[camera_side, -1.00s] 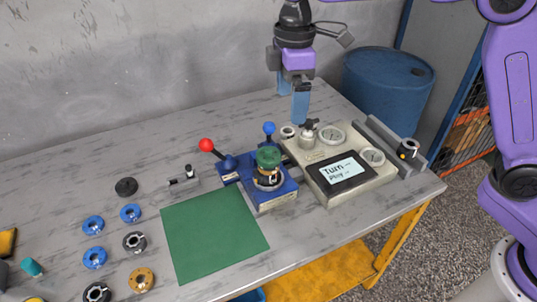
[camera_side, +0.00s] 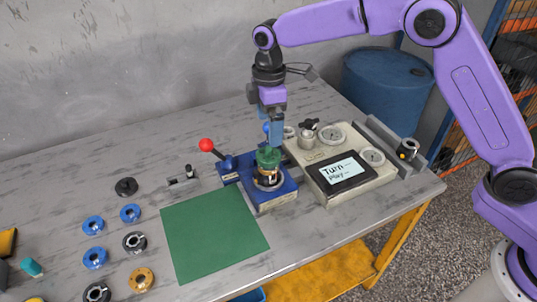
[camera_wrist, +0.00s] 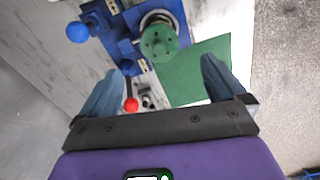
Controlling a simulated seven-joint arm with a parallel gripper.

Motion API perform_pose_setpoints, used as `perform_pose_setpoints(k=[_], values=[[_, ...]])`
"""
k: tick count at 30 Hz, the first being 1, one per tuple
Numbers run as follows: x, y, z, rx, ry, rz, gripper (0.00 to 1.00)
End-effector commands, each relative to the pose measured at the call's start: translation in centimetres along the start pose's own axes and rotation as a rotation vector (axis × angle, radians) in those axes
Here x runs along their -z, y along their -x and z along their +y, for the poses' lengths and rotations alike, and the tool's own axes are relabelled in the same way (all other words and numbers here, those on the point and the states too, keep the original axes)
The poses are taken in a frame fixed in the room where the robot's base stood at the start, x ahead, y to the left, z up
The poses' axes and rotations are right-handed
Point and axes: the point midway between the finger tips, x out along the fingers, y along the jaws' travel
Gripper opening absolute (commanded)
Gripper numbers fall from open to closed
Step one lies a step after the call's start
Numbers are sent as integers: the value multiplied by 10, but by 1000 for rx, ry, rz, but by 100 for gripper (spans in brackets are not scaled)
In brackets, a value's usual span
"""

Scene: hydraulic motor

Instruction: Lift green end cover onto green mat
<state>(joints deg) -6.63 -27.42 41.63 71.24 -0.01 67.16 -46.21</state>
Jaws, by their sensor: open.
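The green end cover (camera_side: 268,157) sits on top of the motor stack in the blue fixture (camera_side: 280,197). In the wrist view the cover (camera_wrist: 159,43) shows as a round green disc with small holes, ahead of my fingertips. The green mat (camera_side: 212,235) lies flat and bare to the left of the fixture, and it also shows in the wrist view (camera_wrist: 195,75). My gripper (camera_side: 276,140) is above and slightly behind the cover in the side view. In the wrist view my gripper (camera_wrist: 165,70) has its two blue fingers wide apart with nothing between them.
A red-knobbed lever (camera_side: 206,145) and a blue-knobbed lever (camera_wrist: 77,32) stand by the fixture. A control panel with a screen (camera_side: 343,172) and gauges is at the right. Several rings and round parts lie left of the mat.

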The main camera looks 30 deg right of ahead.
Motion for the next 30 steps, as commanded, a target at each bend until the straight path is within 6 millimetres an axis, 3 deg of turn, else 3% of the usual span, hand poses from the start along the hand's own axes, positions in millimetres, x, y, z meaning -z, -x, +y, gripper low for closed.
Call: perform_pose_setpoints(k=[3, 11, 21, 30], values=[[0, -18, -1, 2, 1, -2, 98], [0, -34, 0, 1, 0, -1, 98], [0, -76, 2, 1, 0, -1, 98], [0, -80, 2, -1, 1, 1, 98]])
